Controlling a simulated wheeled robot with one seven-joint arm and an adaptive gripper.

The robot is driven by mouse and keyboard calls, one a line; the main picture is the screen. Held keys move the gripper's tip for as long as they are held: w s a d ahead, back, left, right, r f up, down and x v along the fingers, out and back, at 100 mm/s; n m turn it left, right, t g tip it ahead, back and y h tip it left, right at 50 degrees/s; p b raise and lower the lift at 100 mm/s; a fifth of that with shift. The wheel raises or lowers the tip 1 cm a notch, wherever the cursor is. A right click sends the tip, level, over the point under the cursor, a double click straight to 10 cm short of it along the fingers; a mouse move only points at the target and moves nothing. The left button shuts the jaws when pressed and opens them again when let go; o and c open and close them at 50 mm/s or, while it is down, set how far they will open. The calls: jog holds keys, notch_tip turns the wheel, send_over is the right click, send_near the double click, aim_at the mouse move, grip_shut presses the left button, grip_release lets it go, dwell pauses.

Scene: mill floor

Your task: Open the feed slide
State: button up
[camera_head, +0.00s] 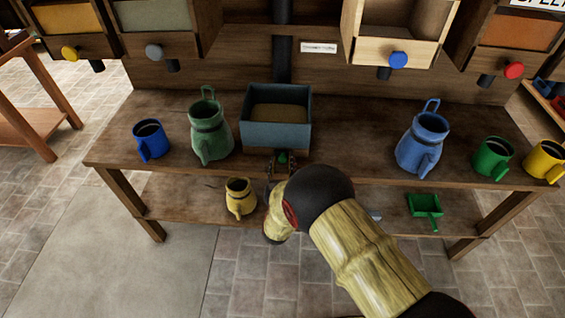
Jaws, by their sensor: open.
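A blue-grey feed box (275,134) with yellowish grain in it stands at the back middle of the wooden table. A small green knob (282,157) shows at the foot of its front and may be the handle of the feed slide; the slide itself cannot be made out. My gripper (281,166) is open at the table's front edge, just in front of the box. Its fingers are on either side of the green knob. I cannot tell whether they touch it. My arm hides part of the table edge and lower shelf.
On the table (350,155) stand a blue mug (151,141), green jug (210,135), blue jug (422,143), green mug (493,157) and yellow mug (545,160). A yellow jug (239,197) and green scoop (425,207) are on the lower shelf. Bins with coloured knobs hang above.

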jog(key=s, duration=1.2)
jog(key=shift+a, duration=0.2)
